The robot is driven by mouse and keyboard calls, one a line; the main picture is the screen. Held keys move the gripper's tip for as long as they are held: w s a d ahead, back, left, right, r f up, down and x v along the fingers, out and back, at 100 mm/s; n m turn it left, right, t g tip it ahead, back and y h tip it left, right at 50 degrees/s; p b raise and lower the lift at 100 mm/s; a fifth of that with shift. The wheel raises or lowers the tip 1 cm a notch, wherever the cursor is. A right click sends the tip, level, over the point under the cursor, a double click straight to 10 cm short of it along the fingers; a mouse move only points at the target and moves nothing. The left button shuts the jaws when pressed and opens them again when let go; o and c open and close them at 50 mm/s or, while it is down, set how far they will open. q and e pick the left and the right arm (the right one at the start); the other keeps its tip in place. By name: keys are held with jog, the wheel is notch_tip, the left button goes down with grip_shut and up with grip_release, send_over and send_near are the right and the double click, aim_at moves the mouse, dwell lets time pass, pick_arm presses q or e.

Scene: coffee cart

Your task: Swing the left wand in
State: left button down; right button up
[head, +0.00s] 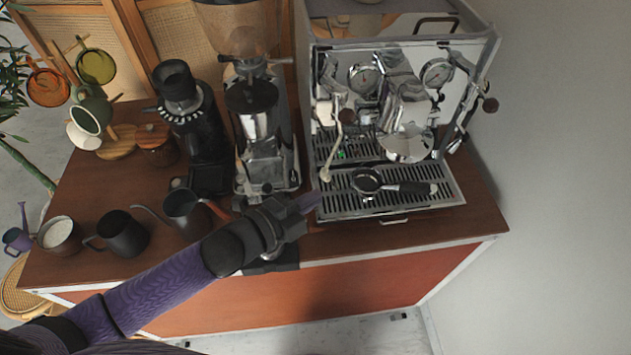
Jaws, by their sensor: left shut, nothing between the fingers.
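The espresso machine (410,80) stands at the back right of the cart, with a polished steel front. Its left wand (334,150) hangs down at the front left, above the left part of the drip tray, with a pale tip at its lower end. A second wand (466,118) is on the machine's right side. My left gripper (308,202) is shut and empty near the front left corner of the drip tray, just below and left of the wand's tip in the picture. I cannot tell whether they touch. My right gripper is not in view.
A portafilter (410,187) lies on the drip tray (440,172). Coffee grinders (262,130) stand left of the machine. A mug tree (92,100) stands behind.

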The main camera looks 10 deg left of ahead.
pick_arm(q)
jog(key=shift+w+f, duration=0.25)
jog(key=shift+w, duration=0.5)
jog(key=shift+w+f, duration=0.2)
jog(key=shift+w, duration=0.5)
jog(key=shift+w+f, duration=0.25)
jog(key=shift+w, duration=0.5)
jog(key=b, duration=0.2)
jog(key=w+f+m+t+b, duration=0.1)
jog(key=b, duration=0.1)
jog(key=shift+w+a+f+m+h+b, duration=0.2)
jog(key=shift+w+f+m+h+b, duration=0.05)
jog(key=shift+m+h+b, duration=0.1)
jog(key=shift+s, duration=0.1)
